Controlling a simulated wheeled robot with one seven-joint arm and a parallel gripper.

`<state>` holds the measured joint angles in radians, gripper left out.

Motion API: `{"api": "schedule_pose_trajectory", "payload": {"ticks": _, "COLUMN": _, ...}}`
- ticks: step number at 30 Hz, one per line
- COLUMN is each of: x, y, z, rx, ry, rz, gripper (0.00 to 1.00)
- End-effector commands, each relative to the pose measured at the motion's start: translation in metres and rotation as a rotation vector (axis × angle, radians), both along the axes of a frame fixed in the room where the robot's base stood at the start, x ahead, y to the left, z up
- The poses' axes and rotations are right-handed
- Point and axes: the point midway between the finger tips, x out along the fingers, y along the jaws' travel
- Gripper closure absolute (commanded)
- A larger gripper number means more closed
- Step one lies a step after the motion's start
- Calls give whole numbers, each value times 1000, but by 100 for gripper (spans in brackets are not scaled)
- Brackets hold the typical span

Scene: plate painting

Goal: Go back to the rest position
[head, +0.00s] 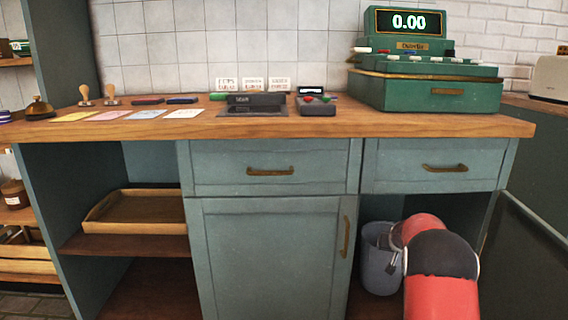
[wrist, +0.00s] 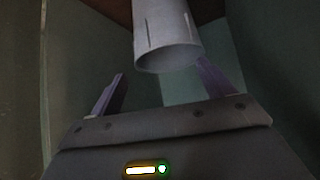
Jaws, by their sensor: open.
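My gripper (wrist: 162,76) is open, with its two purple fingers apart and nothing held between them. In the head view my red and black arm reaches low into the open space under the right drawer, and the gripper (head: 392,264) shows small and partly hidden beside a grey bin (head: 376,277). In the wrist view the bin (wrist: 166,30) appears just beyond the fingertips with its rim toward the gripper. I cannot tell whether the fingers touch it.
A wooden counter (head: 180,128) is above the arm, bearing a green cash register (head: 427,92), a black device (head: 253,103) and colored cards (head: 108,116). A teal cabinet door (head: 268,258) stands left of the bin. A wooden tray (head: 135,212) sits on the left shelf.

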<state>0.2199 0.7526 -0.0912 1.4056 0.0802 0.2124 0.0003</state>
Motion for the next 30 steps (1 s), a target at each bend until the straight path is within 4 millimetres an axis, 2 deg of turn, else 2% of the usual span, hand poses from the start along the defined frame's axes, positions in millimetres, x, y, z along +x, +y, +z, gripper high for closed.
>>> {"api": "schedule_pose_trajectory", "payload": {"ticks": 5, "x": -13, "y": 14, "z": 28, "rx": 9, "ry": 8, "rz": 14, "gripper": 19}}
{"api": "schedule_pose_trajectory", "payload": {"ticks": 10, "x": -35, "y": 32, "z": 63, "rx": 20, "ry": 22, "rz": 33, "gripper": 19}}
{"api": "schedule_pose_trajectory", "payload": {"ticks": 14, "x": -60, "y": 51, "z": 94, "rx": 31, "ry": 38, "rz": 53, "gripper": 19}}
{"api": "schedule_pose_trajectory", "payload": {"ticks": 17, "x": -88, "y": 70, "z": 125, "rx": 40, "ry": 53, "rz": 75, "gripper": 19}}
{"api": "schedule_pose_trajectory", "payload": {"ticks": 20, "x": -129, "y": 95, "z": 159, "rx": 52, "ry": 75, "rz": 105, "gripper": 19}}
{"api": "schedule_pose_trajectory", "payload": {"ticks": 24, "x": -199, "y": 129, "z": 198, "rx": 64, "ry": 114, "rz": 152, "gripper": 19}}
{"api": "schedule_pose_trajectory", "payload": {"ticks": 26, "x": -230, "y": 142, "z": 210, "rx": 67, "ry": 129, "rz": 174, "gripper": 19}}
{"api": "schedule_pose_trajectory", "payload": {"ticks": 30, "x": -305, "y": 169, "z": 228, "rx": 68, "ry": 169, "rz": 222, "gripper": 19}}
